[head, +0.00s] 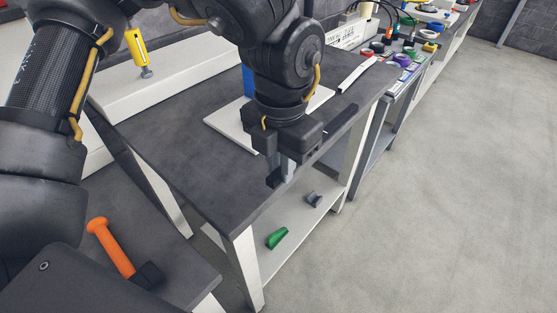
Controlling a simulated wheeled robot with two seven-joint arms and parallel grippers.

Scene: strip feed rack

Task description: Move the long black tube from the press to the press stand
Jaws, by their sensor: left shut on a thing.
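My left gripper (283,178) points down near the right edge of a dark-topped table (185,135). It is shut on the long black tube (341,122), which runs slantwise past the fingers. One part of the tube shows up and to the right of the gripper and a short end shows at its lower left; the fingers hide the middle. I cannot tell whether the tube touches the table. Behind the gripper, a white plate (226,128) with a blue upright (248,82) stands on the table, partly hidden by my arm; it may be the press. I cannot pick out the press stand with certainty. My right gripper is not in view.
An orange-handled hammer (112,246) lies on a near dark surface. A green piece (277,238) and a grey piece (313,199) lie on the lower shelf. A yellow cylinder (136,46) stands at upper left. Benches with coloured items run back right; the floor is clear.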

